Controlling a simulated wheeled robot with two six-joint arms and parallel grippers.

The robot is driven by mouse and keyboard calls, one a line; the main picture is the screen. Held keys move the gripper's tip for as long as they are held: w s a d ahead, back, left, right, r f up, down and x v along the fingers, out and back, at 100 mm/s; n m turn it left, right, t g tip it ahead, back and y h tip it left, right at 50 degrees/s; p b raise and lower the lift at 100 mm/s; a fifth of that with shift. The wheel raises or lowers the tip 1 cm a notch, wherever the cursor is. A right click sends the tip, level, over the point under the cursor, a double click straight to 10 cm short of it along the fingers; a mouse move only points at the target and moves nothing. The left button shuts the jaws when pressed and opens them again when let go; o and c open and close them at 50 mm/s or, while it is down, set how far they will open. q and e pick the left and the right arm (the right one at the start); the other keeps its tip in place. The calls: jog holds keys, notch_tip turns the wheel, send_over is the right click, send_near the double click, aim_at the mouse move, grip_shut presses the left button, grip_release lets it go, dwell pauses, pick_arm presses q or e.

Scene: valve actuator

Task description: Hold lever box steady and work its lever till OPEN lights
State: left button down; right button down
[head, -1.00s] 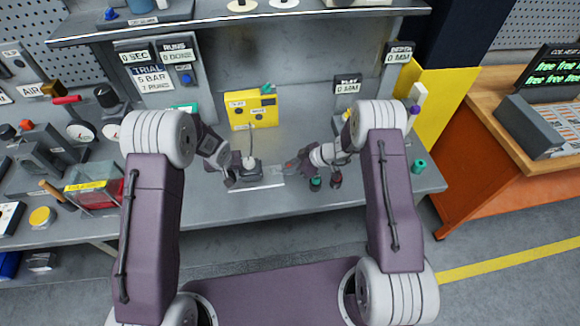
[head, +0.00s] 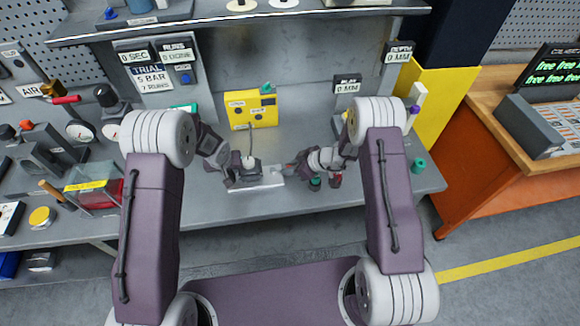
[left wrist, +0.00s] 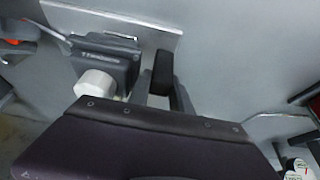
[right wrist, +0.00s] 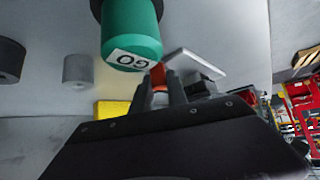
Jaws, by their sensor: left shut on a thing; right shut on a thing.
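The lever box (head: 250,173) is a small dark box with a white knob on top, on a pale plate (head: 262,184) at the bench front. In the left wrist view the box (left wrist: 105,58) and white knob (left wrist: 95,85) sit left of the fingers. My right gripper (head: 288,169) is right of the box, shut on a red-orange piece, apparently the lever end (right wrist: 157,75). A yellow box (head: 250,109) with small labels stands behind; I cannot tell whether OPEN is lit.
A green cylinder labelled GO (right wrist: 130,35) is close to my right fingers. A cable runs from the lever box towards the yellow box. A teal-green piece (head: 418,165) stands at the right.

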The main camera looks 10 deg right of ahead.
jog(key=shift+s+a+m+t+h, duration=0.25)
jog(key=shift+s+m+t+h, duration=0.2)
jog(key=shift+m, duration=0.3)
jog(key=shift+s+a+m+t+h, duration=0.2)
jog(key=shift+s+m+t+h, duration=0.2)
jog(key=shift+m, duration=0.35)
jog(key=shift+w, duration=0.1)
jog(key=c, duration=1.3)
grip_release()
jog(key=shift+d+r, duration=0.1)
jog(key=v, duration=1.2)
